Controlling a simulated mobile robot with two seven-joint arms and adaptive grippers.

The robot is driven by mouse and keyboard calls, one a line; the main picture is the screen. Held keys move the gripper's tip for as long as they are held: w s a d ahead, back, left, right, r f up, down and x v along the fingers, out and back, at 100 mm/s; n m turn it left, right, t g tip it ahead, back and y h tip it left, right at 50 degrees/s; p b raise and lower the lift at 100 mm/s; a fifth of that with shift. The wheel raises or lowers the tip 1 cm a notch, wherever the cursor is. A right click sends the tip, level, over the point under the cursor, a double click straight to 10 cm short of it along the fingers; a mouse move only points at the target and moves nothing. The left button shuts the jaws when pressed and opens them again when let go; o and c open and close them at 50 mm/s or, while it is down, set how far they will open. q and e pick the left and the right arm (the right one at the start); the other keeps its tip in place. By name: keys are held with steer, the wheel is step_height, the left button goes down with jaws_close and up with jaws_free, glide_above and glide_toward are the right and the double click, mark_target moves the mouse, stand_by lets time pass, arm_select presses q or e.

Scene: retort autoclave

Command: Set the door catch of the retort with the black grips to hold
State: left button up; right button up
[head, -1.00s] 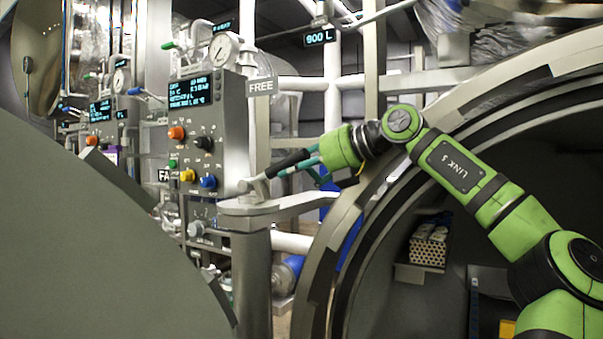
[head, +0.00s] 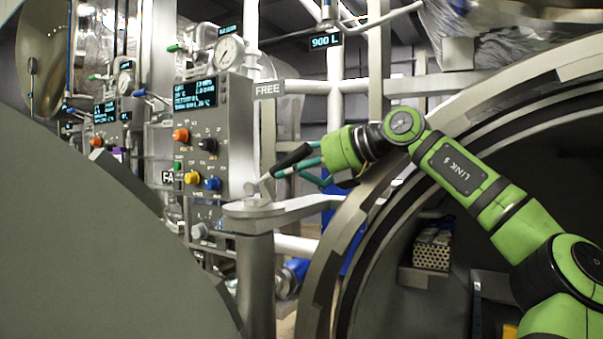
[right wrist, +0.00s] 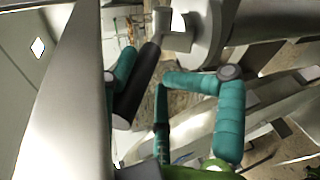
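The door catch lever has a black grip (head: 292,156) and a pale metal end (head: 258,188) at the bracket beside the retort's round opening. A sign reading FREE (head: 268,89) is above it. My right gripper (head: 294,171) is at the black grip, its teal fingers around it. In the right wrist view the grip (right wrist: 136,92) lies between the fingers (right wrist: 150,66), close against the left one, with a gap to the right one. The gripper looks open; contact is unclear. No HOLD sign shows. My left gripper is out of view.
A grey control panel (head: 205,140) with coloured knobs and a gauge (head: 229,52) stands left of the lever. A large grey curved surface (head: 90,230) fills the lower left. The retort's rim (head: 345,235) curves close behind the gripper. A 900 L sign (head: 325,41) hangs above.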

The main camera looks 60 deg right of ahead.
steer(key=shift+a+f, duration=0.1)
steer(key=shift+f, duration=0.05)
steer(key=shift+s, duration=0.1)
steer(key=shift+r, duration=0.45)
step_height(320, 180, up, 9)
steer(key=shift+r, duration=0.15)
stand_by(0.3)
